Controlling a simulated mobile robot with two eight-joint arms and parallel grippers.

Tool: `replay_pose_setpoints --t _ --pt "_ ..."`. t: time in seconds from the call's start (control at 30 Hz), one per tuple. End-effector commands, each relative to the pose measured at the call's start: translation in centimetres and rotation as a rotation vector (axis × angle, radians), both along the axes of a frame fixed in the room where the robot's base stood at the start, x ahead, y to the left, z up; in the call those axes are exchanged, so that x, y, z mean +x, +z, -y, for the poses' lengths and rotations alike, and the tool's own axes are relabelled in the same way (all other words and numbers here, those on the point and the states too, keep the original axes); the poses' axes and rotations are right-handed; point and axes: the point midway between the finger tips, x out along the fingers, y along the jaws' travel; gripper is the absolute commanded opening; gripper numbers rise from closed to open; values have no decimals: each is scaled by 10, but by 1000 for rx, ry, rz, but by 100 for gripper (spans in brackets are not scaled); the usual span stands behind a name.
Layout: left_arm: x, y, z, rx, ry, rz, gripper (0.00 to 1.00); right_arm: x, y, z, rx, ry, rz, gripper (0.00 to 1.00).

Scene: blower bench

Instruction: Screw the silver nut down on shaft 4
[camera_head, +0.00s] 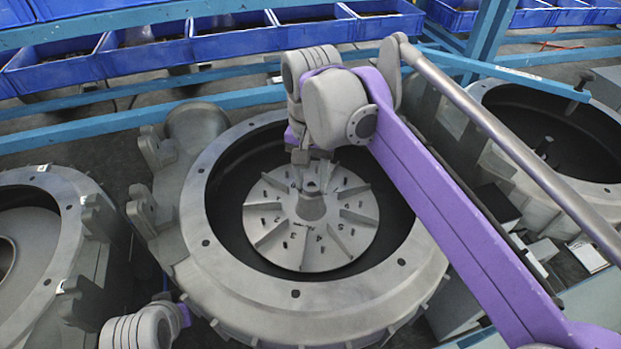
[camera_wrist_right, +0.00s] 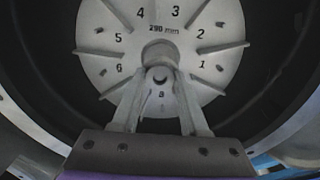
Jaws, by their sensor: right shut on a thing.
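A grey finned impeller wheel (camera_head: 345,239) with printed numbers lies inside the round grey blower housing (camera_head: 230,290). Its raised hub (camera_head: 311,207) is in the middle; the hub also shows in the right wrist view (camera_wrist_right: 160,50). My right gripper (camera_head: 301,174) reaches down to the hub from behind it. In the right wrist view its fingers (camera_wrist_right: 160,82) slant in beside the hub, shut on a small grey piece (camera_wrist_right: 160,73), which looks like the silver nut. The thread and the nut's seating cannot be made out. Of my left arm only a wrist part shows at the bottom left.
More blower housings stand at the left (camera_head: 75,235) and the right (camera_head: 500,105). Blue bins (camera_head: 235,43) line a blue rack at the back. The housing wall surrounds the wheel, with upright lugs (camera_head: 150,210) on its left side.

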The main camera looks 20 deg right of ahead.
Motion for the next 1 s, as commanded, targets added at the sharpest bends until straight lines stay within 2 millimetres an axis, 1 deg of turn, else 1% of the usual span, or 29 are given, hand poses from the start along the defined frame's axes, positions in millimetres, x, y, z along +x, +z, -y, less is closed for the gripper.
replay_pose_setpoints --t 0.03,0.2,1.0 --pt "1 1 1 -3 -1 3 50 0 0 0 1 -76 1 0" --pt "1 1 1 -3 -1 3 50 0 0 0 1 -351 1 0" --pt "-1 -2 1 -2 -1 -1 50 -1 -1 1 0 -1628 2 0"
